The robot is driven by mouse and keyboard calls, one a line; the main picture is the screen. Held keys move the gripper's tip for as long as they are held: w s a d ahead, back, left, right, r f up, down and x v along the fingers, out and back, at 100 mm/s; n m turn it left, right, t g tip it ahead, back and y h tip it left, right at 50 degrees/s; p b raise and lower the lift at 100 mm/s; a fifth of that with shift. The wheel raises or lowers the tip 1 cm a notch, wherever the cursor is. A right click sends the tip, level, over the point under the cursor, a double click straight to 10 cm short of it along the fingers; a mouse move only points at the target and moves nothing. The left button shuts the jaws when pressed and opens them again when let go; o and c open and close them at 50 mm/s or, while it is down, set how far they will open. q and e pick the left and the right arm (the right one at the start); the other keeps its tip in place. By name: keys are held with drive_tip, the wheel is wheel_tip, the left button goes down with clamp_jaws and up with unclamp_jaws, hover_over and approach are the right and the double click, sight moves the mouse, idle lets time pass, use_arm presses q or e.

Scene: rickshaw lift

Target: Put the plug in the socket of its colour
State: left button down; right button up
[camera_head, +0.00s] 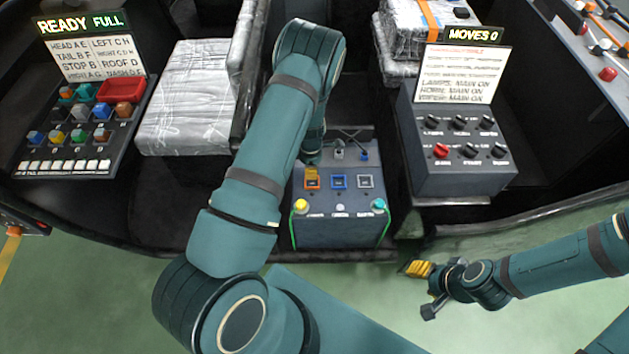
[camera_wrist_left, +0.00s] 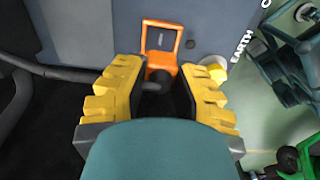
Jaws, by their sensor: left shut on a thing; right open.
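The socket box (camera_head: 340,229) stands in the middle of the head view, with an orange socket (camera_head: 312,184), a blue socket (camera_head: 338,183) and a grey socket (camera_head: 366,182) on top. My left gripper (camera_wrist_left: 160,90) is shut on the orange plug (camera_wrist_left: 163,63), mostly hidden between its yellow fingers. The plug lies right by the orange socket's frame (camera_wrist_left: 160,37) in the left wrist view; whether it is seated I cannot tell. A grey plug (camera_head: 338,153) and a blue plug (camera_head: 364,156) sit at the box's back. My right gripper (camera_head: 427,286) is open and empty, low at right.
A button panel (camera_head: 66,138) with a sign reading READY FULL stands at the left. A knob panel (camera_head: 462,150) with a MOVES 0 sign stands at the right. A wrapped seat (camera_head: 188,100) is behind. Green floor (camera_head: 480,250) lies in front.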

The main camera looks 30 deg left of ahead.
sight(311, 183)
use_arm(q)
wheel_tip(311, 183, down, 6)
drive_tip(key=shift+r+b, duration=0.1)
drive_tip(key=shift+b, duration=0.4)
drive_tip(key=shift+r, duration=0.1)
drive_tip(key=shift+f, duration=0.25)
drive_tip(key=c, duration=0.8)
unclamp_jaws()
drive_tip(key=shift+c, duration=0.2)
drive_tip(key=shift+r, duration=0.1)
